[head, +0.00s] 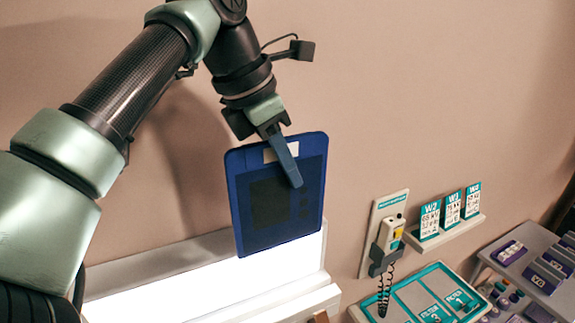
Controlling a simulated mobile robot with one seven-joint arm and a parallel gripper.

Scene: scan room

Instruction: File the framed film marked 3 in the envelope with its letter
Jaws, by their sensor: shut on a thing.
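A blue framed film (268,205) with a darker middle hangs nearly upright, slightly tilted, in front of a lit white panel (215,290). My gripper (287,165) is shut on the film's upper edge, with one finger lying across its front face. A pale label (269,154) at the top of the frame is partly covered by the finger, and I cannot read any number or letter on it. The film's lower edge overlaps the bright panel; I cannot tell whether they touch. I see no envelope that I can make out.
A handset (389,237) with a coiled cord hangs on the wall to the right. A small shelf (450,233) holds three teal-and-white cards. Below is a teal numbered board (420,293). A grey rack (510,237) with purple blocks stands far right. The wall above is clear.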

